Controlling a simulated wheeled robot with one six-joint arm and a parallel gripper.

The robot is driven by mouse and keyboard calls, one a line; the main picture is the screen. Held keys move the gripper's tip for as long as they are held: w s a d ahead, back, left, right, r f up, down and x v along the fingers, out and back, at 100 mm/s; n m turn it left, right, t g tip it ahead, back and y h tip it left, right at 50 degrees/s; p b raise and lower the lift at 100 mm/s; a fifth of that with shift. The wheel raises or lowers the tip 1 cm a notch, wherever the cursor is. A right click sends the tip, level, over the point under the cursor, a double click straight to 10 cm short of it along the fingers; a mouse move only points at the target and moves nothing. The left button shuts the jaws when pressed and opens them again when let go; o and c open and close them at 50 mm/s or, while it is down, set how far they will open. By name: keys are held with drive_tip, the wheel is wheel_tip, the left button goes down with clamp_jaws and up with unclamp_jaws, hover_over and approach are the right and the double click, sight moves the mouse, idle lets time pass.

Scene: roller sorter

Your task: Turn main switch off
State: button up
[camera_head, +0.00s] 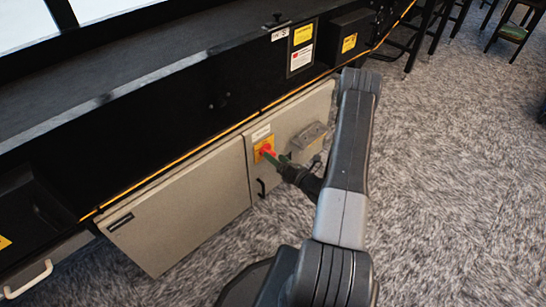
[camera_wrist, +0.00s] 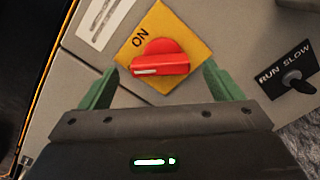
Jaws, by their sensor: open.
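The main switch is a red rotary knob (camera_wrist: 160,63) on a yellow plate (camera_wrist: 193,32) marked "ON". In the wrist view the knob's grip bar lies nearly level across the picture, with a white mark at its left end. My gripper (camera_wrist: 160,82) is open, its green fingers on either side of the knob and apart from it. In the head view the red knob (camera_head: 266,150) shows on the beige cabinet front, with my gripper (camera_head: 277,158) close in front of it. The fingers partly cover the plate there.
A black "RUN SLOW" toggle switch (camera_wrist: 294,82) sits to the right of the knob. A black door handle (camera_head: 261,188) is below the switch plate. The beige cabinet door (camera_head: 180,212) extends left under the black machine body. Open carpet (camera_head: 450,190) lies to the right.

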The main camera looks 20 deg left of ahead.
drive_tip(key=shift+x, duration=1.3)
drive_tip(key=c, duration=1)
drive_tip(key=shift+f+n+b, duration=0.1)
drive_tip(key=shift+n+b, duration=0.2)
drive_tip(key=shift+b, duration=0.2)
drive_tip(key=n+b, duration=0.5)
drive_tip(key=n, duration=0.2)
drive_tip(key=shift+s+n+b, duration=0.15)
drive_tip(key=shift+n+b, duration=0.2)
drive_tip(key=shift+n, duration=0.05)
